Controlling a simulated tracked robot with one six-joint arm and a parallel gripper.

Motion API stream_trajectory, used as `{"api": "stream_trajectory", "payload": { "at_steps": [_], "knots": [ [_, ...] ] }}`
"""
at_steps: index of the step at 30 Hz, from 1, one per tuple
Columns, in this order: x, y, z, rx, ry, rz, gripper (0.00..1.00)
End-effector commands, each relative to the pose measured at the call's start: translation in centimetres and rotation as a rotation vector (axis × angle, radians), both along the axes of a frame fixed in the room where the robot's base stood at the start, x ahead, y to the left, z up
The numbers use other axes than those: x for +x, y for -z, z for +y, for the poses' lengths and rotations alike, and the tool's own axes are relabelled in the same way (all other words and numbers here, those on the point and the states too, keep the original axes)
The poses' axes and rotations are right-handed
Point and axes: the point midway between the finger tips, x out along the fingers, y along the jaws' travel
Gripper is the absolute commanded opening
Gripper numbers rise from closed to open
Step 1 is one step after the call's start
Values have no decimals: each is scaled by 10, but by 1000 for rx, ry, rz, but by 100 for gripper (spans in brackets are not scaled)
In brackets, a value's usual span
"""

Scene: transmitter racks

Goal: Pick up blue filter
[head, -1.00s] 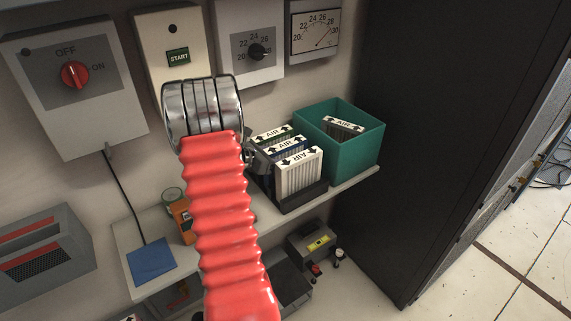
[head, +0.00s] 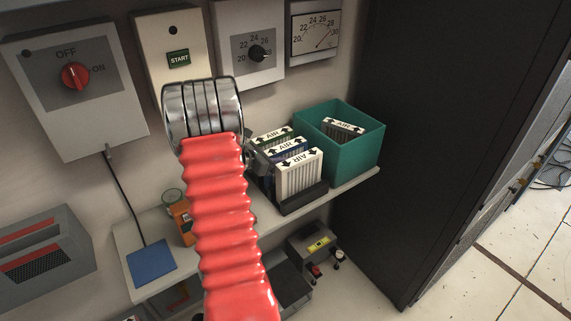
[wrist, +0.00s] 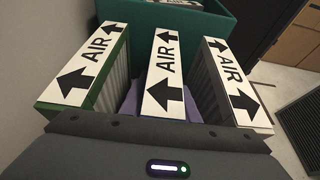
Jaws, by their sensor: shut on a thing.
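The blue filter (head: 288,149) stands in the middle of a row of three in a dark holder, with a white top label reading AIR. In the wrist view it is the middle filter (wrist: 165,75), straight ahead of my gripper's dark body. My gripper (head: 262,161) is at the left end of the row, partly hidden by my red arm, and is shut on the blue filter. A green-edged filter (wrist: 88,70) stands on one side and a white filter (wrist: 230,80) on the other, both close by.
A teal bin (head: 352,153) behind the row holds another filter (head: 343,128). The dark holder (head: 305,200) sits on a narrow shelf (head: 353,187). Wall boxes with dials hang above, and a tall black cabinet (head: 440,120) stands at right.

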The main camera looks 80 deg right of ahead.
Motion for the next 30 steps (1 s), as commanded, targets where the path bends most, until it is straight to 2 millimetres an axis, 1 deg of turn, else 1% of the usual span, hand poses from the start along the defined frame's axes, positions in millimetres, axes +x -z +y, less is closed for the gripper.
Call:
{"api": "stream_trajectory", "payload": {
  "at_steps": [5, 8, 11, 21, 25, 30],
  "knots": [
    [0, -3, 0, -1, 0, 0, 4],
    [0, -10, 0, -2, -1, 0, 4],
    [0, -23, 0, -3, 1, -2, 4],
    [0, -82, 0, -4, 1, -3, 4],
    [0, -95, 0, -2, 0, -1, 4],
    [0, -101, 0, -1, 0, -1, 4]
  ]
}}
